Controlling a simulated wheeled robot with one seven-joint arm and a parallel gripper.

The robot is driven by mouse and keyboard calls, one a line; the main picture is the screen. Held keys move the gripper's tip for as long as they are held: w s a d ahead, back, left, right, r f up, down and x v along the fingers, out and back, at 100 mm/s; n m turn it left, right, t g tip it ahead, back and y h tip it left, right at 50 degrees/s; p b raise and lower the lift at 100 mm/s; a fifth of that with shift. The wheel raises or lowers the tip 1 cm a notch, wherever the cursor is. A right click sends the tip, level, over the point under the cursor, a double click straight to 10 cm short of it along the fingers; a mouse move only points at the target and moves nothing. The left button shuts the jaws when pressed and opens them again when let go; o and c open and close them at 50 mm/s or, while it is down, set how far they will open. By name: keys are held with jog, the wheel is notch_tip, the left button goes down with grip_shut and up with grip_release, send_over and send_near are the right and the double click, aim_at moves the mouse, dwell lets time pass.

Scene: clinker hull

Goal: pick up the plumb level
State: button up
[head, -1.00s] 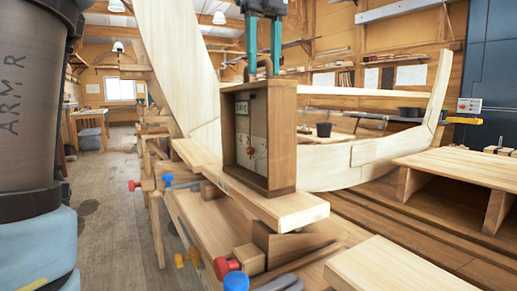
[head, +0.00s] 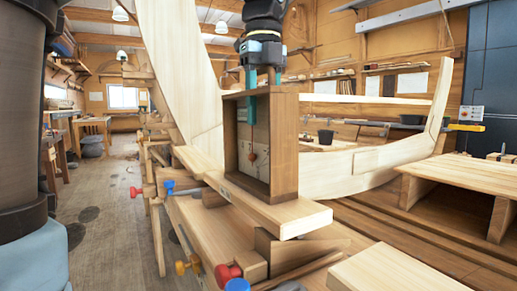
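The plumb level (head: 284,145) is an upright wooden box frame with an open front, a pale inner panel and a small reddish bob. It stands on a light plank (head: 285,215) in the middle of the head view. My gripper (head: 263,100) is directly above it, pointing down, with its teal fingers apart. The right finger's lower end is hidden behind the top of the frame. I cannot see firm contact.
Red and blue clamp ends (head: 228,273) stick out below the plank. The pale boat hull (head: 375,165) rises behind the level. A low wooden bench (head: 460,175) stands at right. The floor at left (head: 110,220) is mostly clear.

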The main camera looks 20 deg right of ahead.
grip_shut()
dwell(1.3)
